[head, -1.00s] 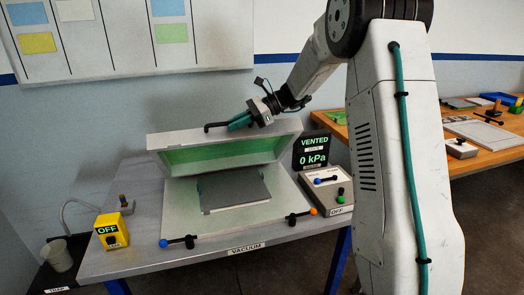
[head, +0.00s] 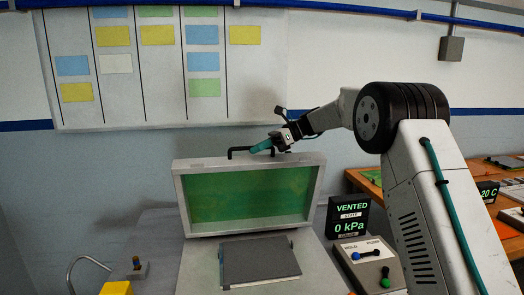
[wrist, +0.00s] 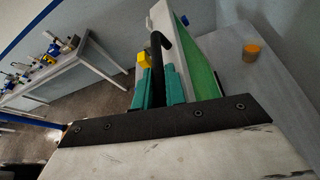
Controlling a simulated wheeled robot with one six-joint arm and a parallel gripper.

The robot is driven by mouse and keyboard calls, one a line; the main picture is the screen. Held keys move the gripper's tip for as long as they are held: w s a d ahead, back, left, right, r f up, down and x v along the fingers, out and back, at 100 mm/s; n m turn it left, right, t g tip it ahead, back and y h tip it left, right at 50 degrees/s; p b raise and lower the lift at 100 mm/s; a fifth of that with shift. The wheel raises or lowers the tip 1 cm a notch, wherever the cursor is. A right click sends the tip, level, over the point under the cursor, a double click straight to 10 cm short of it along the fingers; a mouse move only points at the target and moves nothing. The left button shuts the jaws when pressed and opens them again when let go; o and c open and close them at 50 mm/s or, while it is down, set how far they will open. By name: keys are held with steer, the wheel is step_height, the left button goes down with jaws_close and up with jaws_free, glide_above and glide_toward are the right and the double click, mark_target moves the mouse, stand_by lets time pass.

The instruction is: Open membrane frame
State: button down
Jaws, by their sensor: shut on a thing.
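The membrane frame (head: 180,205) is a pale rectangular frame with a green membrane (head: 250,196). In the head view it stands raised, nearly upright, at the back of the vacuum table (head: 200,272). A black bar handle (head: 238,150) sits on its top edge. My gripper (head: 262,145) is at the right part of this handle. In the wrist view the teal fingers (wrist: 160,88) are shut on the black handle (wrist: 158,50), with the frame (wrist: 165,18) and its green sheet (wrist: 198,62) beside them. The frame's hinge side is hard to see.
A dark flat block (head: 260,262) lies on the table bed below the frame. A display (head: 348,215) reads VENTED, 0 kPa, above a control box (head: 368,262) at right. A yellow box (head: 117,288) is at lower left. A wall board (head: 160,60) hangs behind.

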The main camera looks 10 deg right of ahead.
mark_target(279, 156)
steer(key=shift+f, duration=0.1)
steer(key=c, duration=1.5)
jaws_free()
steer(key=shift+a, duration=0.1)
steer(key=shift+o, duration=0.2)
steer(key=v, duration=0.8)
